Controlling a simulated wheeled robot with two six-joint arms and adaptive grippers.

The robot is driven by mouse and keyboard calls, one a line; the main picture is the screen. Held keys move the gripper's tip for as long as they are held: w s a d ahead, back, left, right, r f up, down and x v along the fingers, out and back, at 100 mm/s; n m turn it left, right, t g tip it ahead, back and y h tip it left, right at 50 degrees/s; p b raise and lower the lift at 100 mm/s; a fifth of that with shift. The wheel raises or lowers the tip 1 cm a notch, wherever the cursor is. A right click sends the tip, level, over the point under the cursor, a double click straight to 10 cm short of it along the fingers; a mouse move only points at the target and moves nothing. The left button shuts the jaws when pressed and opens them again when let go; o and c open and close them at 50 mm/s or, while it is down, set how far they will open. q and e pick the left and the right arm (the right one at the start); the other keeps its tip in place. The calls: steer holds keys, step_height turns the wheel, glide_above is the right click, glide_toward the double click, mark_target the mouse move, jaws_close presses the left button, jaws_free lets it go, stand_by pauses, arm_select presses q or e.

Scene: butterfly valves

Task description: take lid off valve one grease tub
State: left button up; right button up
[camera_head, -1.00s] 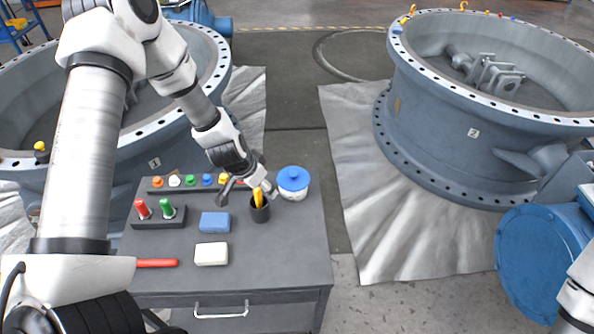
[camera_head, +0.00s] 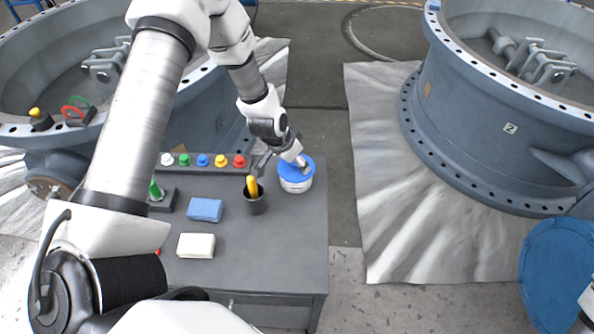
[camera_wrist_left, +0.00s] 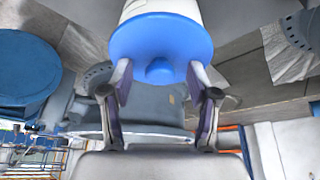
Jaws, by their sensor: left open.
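The grease tub (camera_head: 297,187) is white with a blue lid (camera_head: 291,175) and stands upright at the far right corner of the grey cart top. The lid is on the tub. My left gripper (camera_head: 283,163) is at the lid, one finger over it and the other toward its left side. In the left wrist view the open fingers (camera_wrist_left: 159,78) lie either side of the round knob on the blue lid (camera_wrist_left: 160,35), with gaps at both sides. Contact with the lid cannot be told. My right gripper is out of view.
A black cup (camera_head: 256,203) with a yellow item stands just left of the tub. A row of coloured knobs (camera_head: 221,161), a blue block (camera_head: 205,210) and a white block (camera_head: 196,246) share the cart top (camera_head: 285,250). Its front right is clear. Large valves stand both sides.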

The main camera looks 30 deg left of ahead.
arm_select(q)
steer(key=shift+r, duration=0.1)
steer(key=shift+s, duration=0.15)
steer(key=c, duration=0.9)
steer(key=shift+c, duration=0.2)
